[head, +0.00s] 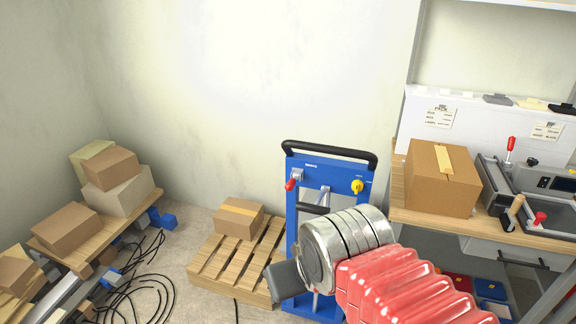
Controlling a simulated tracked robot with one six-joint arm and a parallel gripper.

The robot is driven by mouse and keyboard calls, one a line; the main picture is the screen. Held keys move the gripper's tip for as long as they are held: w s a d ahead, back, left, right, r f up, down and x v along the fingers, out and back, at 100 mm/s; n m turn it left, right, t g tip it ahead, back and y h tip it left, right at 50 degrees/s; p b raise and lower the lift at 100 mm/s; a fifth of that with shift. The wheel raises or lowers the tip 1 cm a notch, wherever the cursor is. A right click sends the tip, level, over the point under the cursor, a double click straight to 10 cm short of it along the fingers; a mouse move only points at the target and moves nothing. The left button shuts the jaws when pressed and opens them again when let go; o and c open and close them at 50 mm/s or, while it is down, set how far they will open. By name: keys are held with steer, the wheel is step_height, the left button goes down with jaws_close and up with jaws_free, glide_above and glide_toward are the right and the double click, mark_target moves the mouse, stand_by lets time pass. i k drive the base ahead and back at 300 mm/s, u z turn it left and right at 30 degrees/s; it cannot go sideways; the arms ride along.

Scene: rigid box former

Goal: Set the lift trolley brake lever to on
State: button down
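The blue lift trolley (331,169) stands upright near the wall in the middle of the head view, with a black push handle across its top. A lever with a red grip (291,184) is mounted at the upper left of its panel beside a small white label too small to read; the grip points down and left. A yellow knob (357,187) is at the panel's upper right. My gripper (283,282) is in front of the trolley, below the lever and apart from it in the picture. Only a grey end part shows; my wrist covers the trolley's lower right.
A pallet (215,260) with one carton (240,218) lies left of the trolley. Farther left is a conveyor with cartons (118,188), and black cables (140,285) lie on the floor. At right, a workbench (410,215) holds a carton (440,185) and a machine (508,200).

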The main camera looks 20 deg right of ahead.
mark_target(292, 182)
steer(key=u, duration=0.35)
steer(key=i, duration=0.85)
steer(key=u, duration=0.55)
